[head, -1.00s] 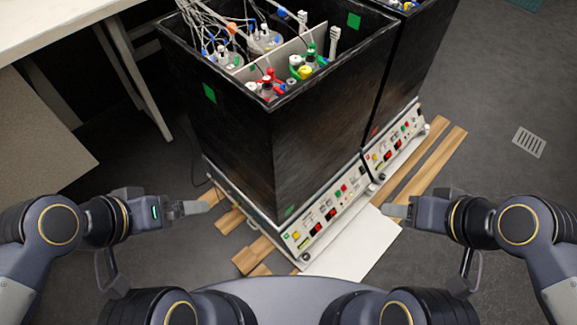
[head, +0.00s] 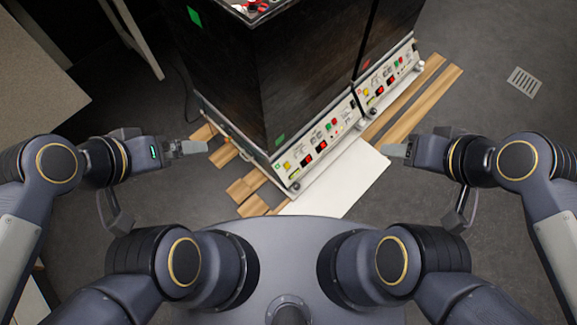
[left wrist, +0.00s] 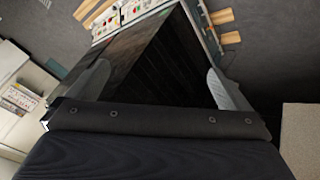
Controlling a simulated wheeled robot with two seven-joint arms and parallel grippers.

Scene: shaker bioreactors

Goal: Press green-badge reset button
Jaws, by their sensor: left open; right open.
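The nearer black bioreactor box (head: 235,75) bears green badges, one low by its front corner (head: 279,139) and one on its left side (head: 194,16). Its white control panel (head: 299,171) has a yellow button, red displays, and small red and green buttons (head: 330,126); labels are too small to read. My left gripper (head: 204,147) is open and empty, left of the box and apart from it. In the left wrist view its spread fingers frame (left wrist: 160,90) the black box. My right gripper (head: 387,150) is open and empty, right of the panel, apart from it.
A second bioreactor (head: 398,35) with a red badge and its own panel (head: 390,77) stands behind to the right. Wooden slats (head: 415,100) and a white board (head: 338,185) lie on the floor. A table leg (head: 138,38) stands upper left.

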